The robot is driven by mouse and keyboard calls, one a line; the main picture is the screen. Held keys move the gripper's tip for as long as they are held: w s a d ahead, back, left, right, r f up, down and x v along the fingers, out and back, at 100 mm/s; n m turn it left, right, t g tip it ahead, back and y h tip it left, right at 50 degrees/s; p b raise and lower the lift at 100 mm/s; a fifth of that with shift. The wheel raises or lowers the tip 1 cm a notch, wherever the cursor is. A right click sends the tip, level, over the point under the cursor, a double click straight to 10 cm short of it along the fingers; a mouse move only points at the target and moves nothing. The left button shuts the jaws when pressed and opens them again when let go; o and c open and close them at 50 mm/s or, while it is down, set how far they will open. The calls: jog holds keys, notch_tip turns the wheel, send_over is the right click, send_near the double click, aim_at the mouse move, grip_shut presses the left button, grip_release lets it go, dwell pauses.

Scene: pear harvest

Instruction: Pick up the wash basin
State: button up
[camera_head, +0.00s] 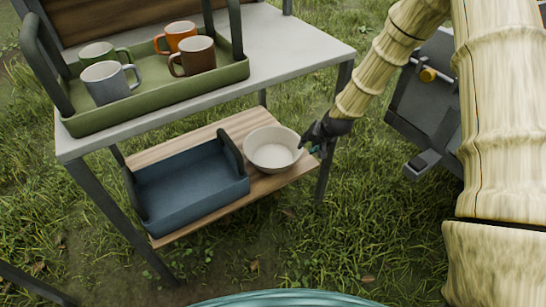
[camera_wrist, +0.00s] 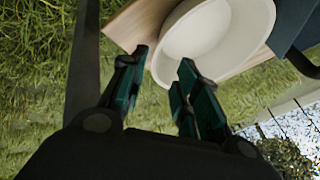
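The wash basin is a round, cream-white bowl (camera_head: 272,150). It sits upright on the wooden lower shelf, at its right end. My gripper (camera_head: 311,147) is at the basin's right rim, reaching in from the right. In the wrist view the basin (camera_wrist: 215,35) lies just beyond my gripper (camera_wrist: 164,60). The two dark green fingers are apart, and the near edge of the basin shows in the gap between their tips. I cannot tell whether the fingers touch the rim. The basin looks empty.
A blue tray with dark handles (camera_head: 190,190) stands close left of the basin. The wooden shelf (camera_head: 265,185) is under a grey tabletop (camera_head: 300,45) holding a green tray (camera_head: 150,107) with several mugs. A table leg (camera_head: 325,180) stands near my gripper. Grass lies around.

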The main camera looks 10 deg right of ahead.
aim_at(301, 150)
jog(key=b+x, duration=0.3)
jog(key=x, duration=0.7)
jog(key=shift+d+f, duration=0.1)
grip_shut()
